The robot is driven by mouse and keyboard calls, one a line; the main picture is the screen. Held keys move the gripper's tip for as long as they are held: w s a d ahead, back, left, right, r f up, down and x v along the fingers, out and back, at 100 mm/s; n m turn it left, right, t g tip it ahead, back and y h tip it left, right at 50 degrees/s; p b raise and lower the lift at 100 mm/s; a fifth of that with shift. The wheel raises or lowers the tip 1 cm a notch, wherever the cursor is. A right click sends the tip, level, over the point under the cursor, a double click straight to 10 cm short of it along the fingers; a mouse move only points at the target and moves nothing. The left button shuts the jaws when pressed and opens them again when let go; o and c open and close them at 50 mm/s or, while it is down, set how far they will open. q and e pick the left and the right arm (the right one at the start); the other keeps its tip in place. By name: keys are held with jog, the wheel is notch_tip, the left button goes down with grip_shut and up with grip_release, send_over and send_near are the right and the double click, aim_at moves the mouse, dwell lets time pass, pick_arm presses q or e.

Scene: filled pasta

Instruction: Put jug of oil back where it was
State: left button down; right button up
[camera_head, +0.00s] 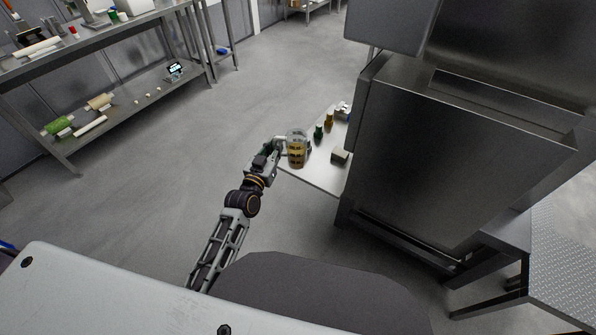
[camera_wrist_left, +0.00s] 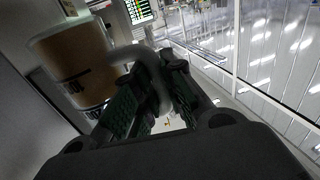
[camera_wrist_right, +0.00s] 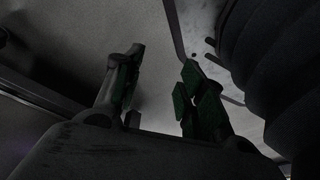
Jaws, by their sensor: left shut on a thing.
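The jug of oil (camera_head: 297,151) is a clear measuring jug with golden oil and dark markings. In the head view it is at the near left corner of a small light table (camera_head: 322,172); I cannot tell whether it rests on it. My left gripper (camera_head: 281,146) is shut on the jug's handle. In the left wrist view the jug (camera_wrist_left: 75,65) is at the upper left, with its handle between the green-padded fingers (camera_wrist_left: 152,90). My right gripper (camera_wrist_right: 157,88) shows only in its own wrist view, with its fingers apart and nothing between them.
Shelving (camera_head: 120,100) stands at left. Open floor (camera_head: 180,140) lies between.

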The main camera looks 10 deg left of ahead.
pick_arm(q)
jog(key=w+a+f+b, duration=0.1)
jog(key=w+f+b, duration=0.3)
jog(key=w+b, duration=0.3)
jog(key=w+a+f+b, duration=0.1)
jog(key=w+f+b, duration=0.3)
jog(key=b, duration=1.1)
jog(key=shift+w+a+m+h, duration=0.3)
jog(key=shift+w, duration=1.05)
pick_arm(e)
jog(key=w+a+r+t+y, duration=0.2)
jog(key=w+a+r, duration=0.4)
jog(key=w+r, duration=0.3)
jog(key=shift+w+r, duration=0.35)
jog(key=shift+r, duration=1.45)
pick_arm(q)
jog(key=shift+r, duration=0.1)
